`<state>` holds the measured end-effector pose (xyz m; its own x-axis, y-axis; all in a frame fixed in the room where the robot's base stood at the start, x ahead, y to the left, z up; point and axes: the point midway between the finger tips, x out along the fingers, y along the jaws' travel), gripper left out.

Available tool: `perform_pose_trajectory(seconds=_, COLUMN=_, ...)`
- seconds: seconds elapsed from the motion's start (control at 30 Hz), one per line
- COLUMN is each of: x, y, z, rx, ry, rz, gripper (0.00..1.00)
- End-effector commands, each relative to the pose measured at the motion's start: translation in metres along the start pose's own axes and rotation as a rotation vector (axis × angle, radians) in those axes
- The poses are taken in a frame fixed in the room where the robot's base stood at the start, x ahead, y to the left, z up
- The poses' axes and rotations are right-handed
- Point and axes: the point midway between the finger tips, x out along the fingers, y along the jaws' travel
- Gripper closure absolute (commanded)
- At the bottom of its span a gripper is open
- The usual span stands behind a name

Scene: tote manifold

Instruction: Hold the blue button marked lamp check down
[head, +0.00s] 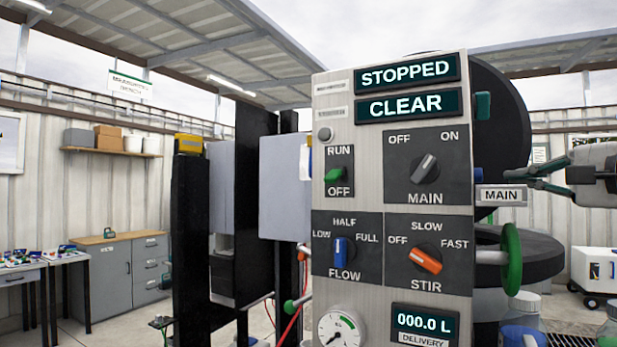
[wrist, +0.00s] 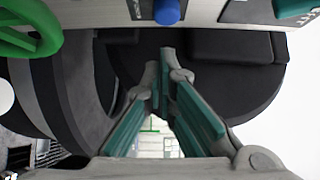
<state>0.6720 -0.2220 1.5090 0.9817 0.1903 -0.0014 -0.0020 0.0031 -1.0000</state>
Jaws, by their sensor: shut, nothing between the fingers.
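A small blue button (head: 478,174) sticks out of the right side face of the grey control panel (head: 331,135). In the wrist view the blue button (wrist: 167,11) shows at the top edge, end outward. No lamp check lettering is legible. My gripper (head: 533,177) is to the right of the panel, pointing left at about the button's height, with a gap between its tips and the button. In the wrist view my gripper (wrist: 163,75) has its teal-padded fingers brought together at the tips, empty, below the button and apart from it.
A green handwheel (head: 511,258) juts out below the button, near the gripper. A teal part (head: 482,105) sits above it on the same side. A MAIN tag (head: 500,195) hangs just below the button. Dark round bodies (head: 505,110) stand behind the panel.

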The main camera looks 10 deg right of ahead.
Motion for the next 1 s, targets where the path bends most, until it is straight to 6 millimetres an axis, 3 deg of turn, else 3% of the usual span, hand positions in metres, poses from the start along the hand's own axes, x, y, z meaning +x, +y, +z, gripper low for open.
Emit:
perform_pose_trajectory(seconds=0.2, x=0.015, y=-0.001, z=0.017, rx=-0.002, ry=0.000, rz=-0.001, gripper=1.00)
perform_pose_trajectory(seconds=0.67, x=0.019, y=-0.001, z=0.021, rx=-0.002, ry=0.001, rz=-0.001, gripper=1.00)
perform_pose_trajectory(seconds=1.0, x=0.036, y=0.001, z=0.037, rx=-0.003, ry=-0.003, rz=-0.001, gripper=1.00)
